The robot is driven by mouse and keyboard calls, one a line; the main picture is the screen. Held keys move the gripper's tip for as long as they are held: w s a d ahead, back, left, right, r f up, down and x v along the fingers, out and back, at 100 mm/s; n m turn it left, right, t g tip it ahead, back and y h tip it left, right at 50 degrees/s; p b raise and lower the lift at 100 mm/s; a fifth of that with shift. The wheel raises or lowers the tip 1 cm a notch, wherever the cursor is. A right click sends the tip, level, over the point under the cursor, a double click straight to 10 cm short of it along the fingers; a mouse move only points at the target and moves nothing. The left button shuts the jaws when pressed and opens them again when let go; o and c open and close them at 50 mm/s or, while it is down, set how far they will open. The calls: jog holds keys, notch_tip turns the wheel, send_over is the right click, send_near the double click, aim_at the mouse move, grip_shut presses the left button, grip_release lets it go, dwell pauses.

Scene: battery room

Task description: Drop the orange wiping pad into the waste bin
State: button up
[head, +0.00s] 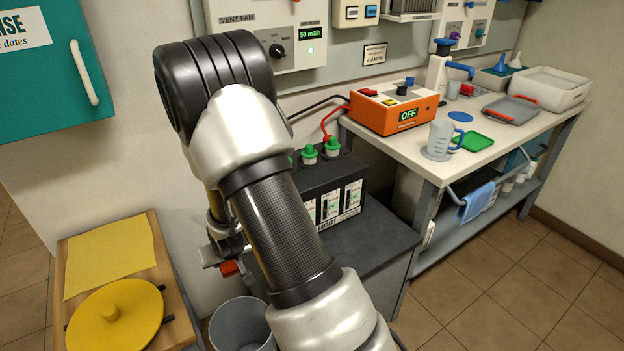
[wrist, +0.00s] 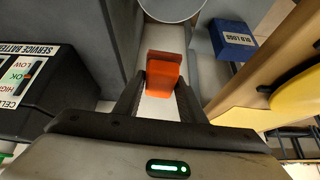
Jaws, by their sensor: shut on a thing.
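My gripper (wrist: 160,98) is shut on the orange wiping pad (wrist: 165,68), which sticks out past the fingertips in the wrist view. In the head view the pad (head: 229,268) shows as a small orange piece beside my arm, partly hidden. The waste bin, a grey round bucket (head: 240,325), stands low on the floor in the head view, partly covered by my arm. Its rim also shows at the top of the wrist view (wrist: 172,17), beyond the pad. The pad is above the floor and apart from the bin in the picture.
A black battery (head: 335,190) with green caps sits on a dark grey stand (head: 375,240) right of my gripper. A wooden stand (head: 165,260) with a yellow cloth and a yellow lid is at left. A blue box (wrist: 233,40) lies near the bin. A workbench (head: 420,165) stands at right.

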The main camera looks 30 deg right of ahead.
notch_tip(320, 180, down, 27)
jog(key=s+b, duration=0.2)
jog(key=b, duration=0.5)
jog(key=shift+d+f+b, duration=0.15)
jog(key=shift+f+b, duration=0.05)
jog(key=shift+b, duration=0.1)
jog(key=o, duration=1.1)
jog(key=shift+s, duration=0.1)
jog(key=p+v, duration=0.5)
jog(key=v, duration=1.2)
jog(key=shift+s+r, duration=0.15)
